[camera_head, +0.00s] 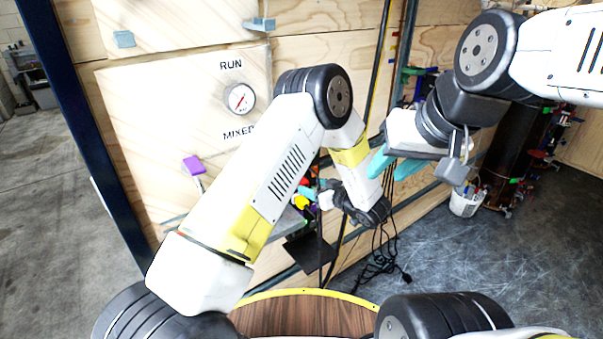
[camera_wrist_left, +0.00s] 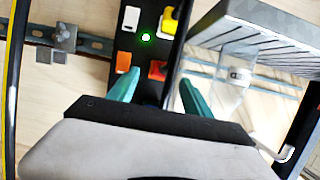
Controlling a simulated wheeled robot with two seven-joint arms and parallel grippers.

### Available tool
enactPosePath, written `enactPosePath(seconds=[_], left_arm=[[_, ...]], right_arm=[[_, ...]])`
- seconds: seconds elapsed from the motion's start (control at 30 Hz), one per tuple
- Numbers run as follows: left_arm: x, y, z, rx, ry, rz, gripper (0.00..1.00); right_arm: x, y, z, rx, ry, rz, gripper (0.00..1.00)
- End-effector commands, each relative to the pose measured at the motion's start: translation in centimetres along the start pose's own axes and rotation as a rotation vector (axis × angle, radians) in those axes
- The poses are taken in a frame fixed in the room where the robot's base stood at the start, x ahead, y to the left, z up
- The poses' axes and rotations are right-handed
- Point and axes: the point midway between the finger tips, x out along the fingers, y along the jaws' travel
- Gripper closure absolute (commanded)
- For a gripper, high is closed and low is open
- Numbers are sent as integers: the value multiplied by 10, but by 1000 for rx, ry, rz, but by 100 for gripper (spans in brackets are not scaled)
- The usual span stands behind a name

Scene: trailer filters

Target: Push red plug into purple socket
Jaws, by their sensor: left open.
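My left gripper (camera_head: 322,191) is at the panel in the middle of the head view. In the left wrist view its two teal fingers (camera_wrist_left: 160,84) are open and apart. An orange-red piece (camera_wrist_left: 157,70), which looks like the red plug, sits on a black panel between the fingertips; I cannot tell if they touch it. A red part (camera_head: 306,183) also shows beside the left gripper in the head view, partly hidden. A purple block (camera_head: 193,165), perhaps the purple socket, is on the wooden wall further left. My right gripper (camera_head: 394,166) has teal fingers apart, with nothing seen between them.
The black panel (camera_wrist_left: 146,55) also bears white and yellow pieces and a lit green lamp. A grey ribbed block (camera_wrist_left: 260,40) is close on the right. A gauge (camera_head: 240,98) is on the wall. Black cables (camera_head: 382,262) hang below the left gripper.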

Motion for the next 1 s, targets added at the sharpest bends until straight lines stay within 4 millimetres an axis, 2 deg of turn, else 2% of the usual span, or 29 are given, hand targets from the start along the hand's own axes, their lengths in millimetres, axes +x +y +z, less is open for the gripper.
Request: enactPosePath(seconds=[0.3,0.53,0.83,1.0], left_arm=[[44,-4,-3,-1,0,0,42],[45,-4,-4,-1,0,1,42],[45,-4,-3,-1,0,2,100],[45,-4,-4,-1,0,2,100]], right_arm=[[0,0,0,0,0,0,64],[0,0,0,0,0,0,64],[0,0,0,0,0,0,64],[0,0,0,0,0,0,64]])
